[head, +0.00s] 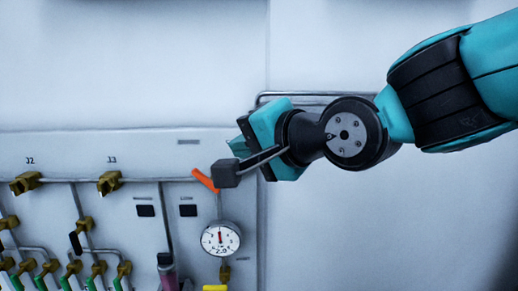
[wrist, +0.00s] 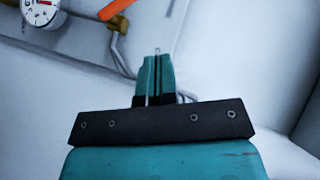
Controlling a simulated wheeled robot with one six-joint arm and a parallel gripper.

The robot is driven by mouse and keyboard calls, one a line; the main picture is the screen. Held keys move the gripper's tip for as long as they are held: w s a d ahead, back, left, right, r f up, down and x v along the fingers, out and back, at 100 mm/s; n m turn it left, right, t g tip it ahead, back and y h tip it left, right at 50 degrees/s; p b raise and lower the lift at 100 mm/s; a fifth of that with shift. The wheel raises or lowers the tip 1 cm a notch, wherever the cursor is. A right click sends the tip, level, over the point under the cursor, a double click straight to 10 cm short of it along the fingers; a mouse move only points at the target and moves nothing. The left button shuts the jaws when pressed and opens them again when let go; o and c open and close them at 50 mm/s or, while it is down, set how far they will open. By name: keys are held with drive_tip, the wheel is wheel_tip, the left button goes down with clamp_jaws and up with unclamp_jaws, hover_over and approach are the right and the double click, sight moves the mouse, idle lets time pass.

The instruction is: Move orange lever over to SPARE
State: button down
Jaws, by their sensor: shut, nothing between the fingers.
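The orange lever (head: 204,180) sits on the panel's pipework above the round gauge and slants down to the right. Its lower right end is hidden behind a dark block on my wrist. In the wrist view the orange lever (wrist: 117,9) shows at the top edge, left of my fingers and apart from them. My gripper (head: 238,148) is in front of the panel, just right of and above the lever. In the wrist view my gripper (wrist: 157,58) has its teal fingers together, with nothing between them. I cannot read a SPARE mark in either view.
A round gauge (head: 220,238) is below the lever and also shows in the wrist view (wrist: 40,12). Brass valves (head: 109,182) and several green-handled valves (head: 50,265) are at left. A yellow handle (head: 215,288) is at the bottom edge. Bare wall (head: 380,220) lies right.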

drive_tip(key=shift+s+d+r+b, duration=0.4)
drive_tip(key=shift+s+d+r, duration=0.6)
drive_tip(key=shift+s+d, duration=0.2)
drive_tip(key=s+d+f+n+g+h+b, duration=0.1)
drive_tip(key=s+d+f+n+g+h, duration=0.2)
drive_tip(key=s+d+f+n+g, duration=0.2)
drive_tip(key=s+d+f+n+g+h+b, duration=0.2)
drive_tip(key=s+d+f+n, duration=0.5)
drive_tip(key=f, duration=0.8)
drive_tip(key=s+d+g+h, duration=0.1)
drive_tip(key=s+d+g, duration=0.1)
drive_tip(key=d, duration=0.3)
drive_tip(key=shift+s+f+g+h, duration=0.3)
drive_tip(key=shift+s+f+g, duration=0.1)
drive_tip(key=shift+s, duration=0.5)
drive_tip(key=shift+d, duration=0.1)
